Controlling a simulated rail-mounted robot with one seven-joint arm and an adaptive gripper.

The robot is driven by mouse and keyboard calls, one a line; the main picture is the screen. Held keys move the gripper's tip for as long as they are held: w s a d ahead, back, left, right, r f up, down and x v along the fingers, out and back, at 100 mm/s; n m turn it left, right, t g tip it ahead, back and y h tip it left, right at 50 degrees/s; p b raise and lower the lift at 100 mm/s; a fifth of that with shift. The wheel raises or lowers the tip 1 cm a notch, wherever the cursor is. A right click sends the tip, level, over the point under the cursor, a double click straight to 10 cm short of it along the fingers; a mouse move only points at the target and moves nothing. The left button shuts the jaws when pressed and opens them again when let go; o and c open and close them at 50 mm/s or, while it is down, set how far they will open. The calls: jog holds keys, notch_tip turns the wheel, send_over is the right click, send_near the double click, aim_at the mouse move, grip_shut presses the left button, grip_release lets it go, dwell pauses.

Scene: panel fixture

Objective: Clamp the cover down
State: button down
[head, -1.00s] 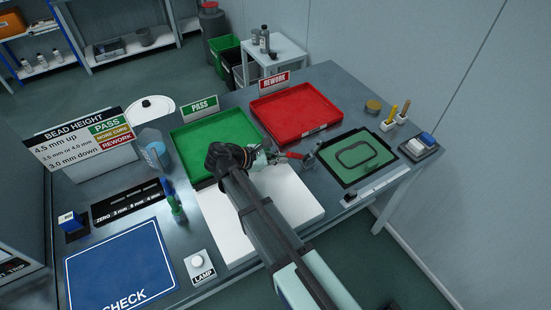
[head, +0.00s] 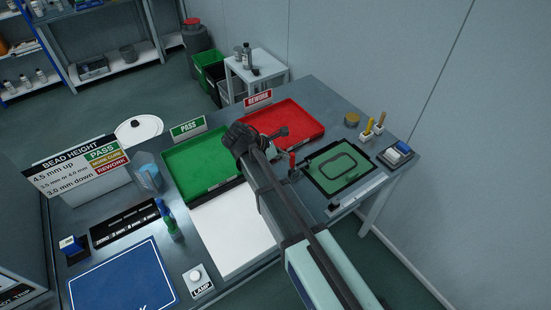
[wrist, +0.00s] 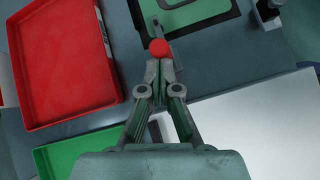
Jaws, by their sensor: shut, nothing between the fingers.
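The fixture (head: 316,181) is a dark frame at the right of the bench, with a green panel and a dark rounded outline on it, seemingly the cover (head: 343,152). A clamp with a red handle (head: 292,158) stands at its left edge, the handle looking upright. In the wrist view the handle's red end (wrist: 159,48) is just beyond my gripper (wrist: 158,78), in line with the fingertips. My gripper is shut and empty; I cannot tell whether it touches the handle. In the head view my arm hides most of the gripper. The clamp's pressing end is unclear.
A red tray (head: 296,118) and a green tray (head: 180,160) stand behind and left of the fixture. A white board (head: 232,235) lies below the green tray.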

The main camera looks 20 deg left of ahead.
jog(key=shift+w+d+r, duration=0.25)
jog(key=shift+w, duration=0.3)
